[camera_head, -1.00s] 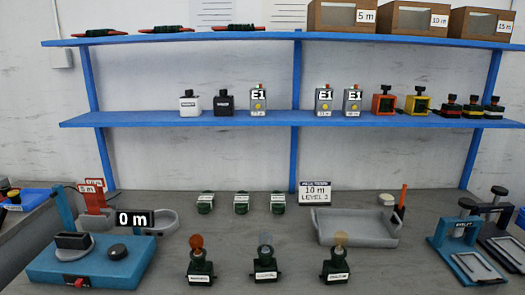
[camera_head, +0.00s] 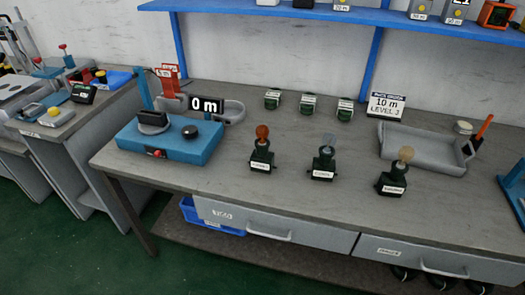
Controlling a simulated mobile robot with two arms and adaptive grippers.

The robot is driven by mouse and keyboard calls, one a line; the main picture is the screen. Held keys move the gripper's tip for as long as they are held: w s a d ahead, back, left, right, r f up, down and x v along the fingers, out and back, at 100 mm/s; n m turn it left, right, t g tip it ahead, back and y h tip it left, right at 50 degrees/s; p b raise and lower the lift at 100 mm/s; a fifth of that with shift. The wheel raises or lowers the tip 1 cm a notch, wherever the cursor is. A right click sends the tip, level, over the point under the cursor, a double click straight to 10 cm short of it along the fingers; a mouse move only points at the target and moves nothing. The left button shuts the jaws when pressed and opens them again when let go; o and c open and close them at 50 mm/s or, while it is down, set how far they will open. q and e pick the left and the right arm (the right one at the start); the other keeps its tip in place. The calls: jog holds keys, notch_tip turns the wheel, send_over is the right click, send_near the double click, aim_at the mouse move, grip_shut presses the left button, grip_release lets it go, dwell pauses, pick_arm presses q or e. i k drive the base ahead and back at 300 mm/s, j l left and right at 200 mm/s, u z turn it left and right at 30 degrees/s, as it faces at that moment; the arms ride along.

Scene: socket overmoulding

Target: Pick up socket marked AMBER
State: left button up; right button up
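Three dark green pieces with white front labels stand upright in a row on the grey bench. The left one has an orange-brown round top (camera_head: 262,150), the middle one a grey-blue top (camera_head: 323,160), and the right one a tan top (camera_head: 394,173). Three smaller dark green blocks with pale labels stand behind them: left (camera_head: 272,99), middle (camera_head: 307,105) and right (camera_head: 344,110). All these labels are too small to read, so I cannot tell which thing is marked AMBER. Neither of my grippers is in view.
A grey tray (camera_head: 418,152) is at the right, before a "10 m LEVEL 3" sign (camera_head: 386,106). Drawers (camera_head: 275,222) and a blue bin (camera_head: 210,217) are below. The front bench surface is mostly clear.

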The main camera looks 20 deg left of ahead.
aim_at(261, 160)
jog(key=i+l+u, duration=0.1)
jog(key=i+u, duration=0.25)
jog(key=i+l+u, duration=0.15)
jog(key=i+u, duration=0.15)
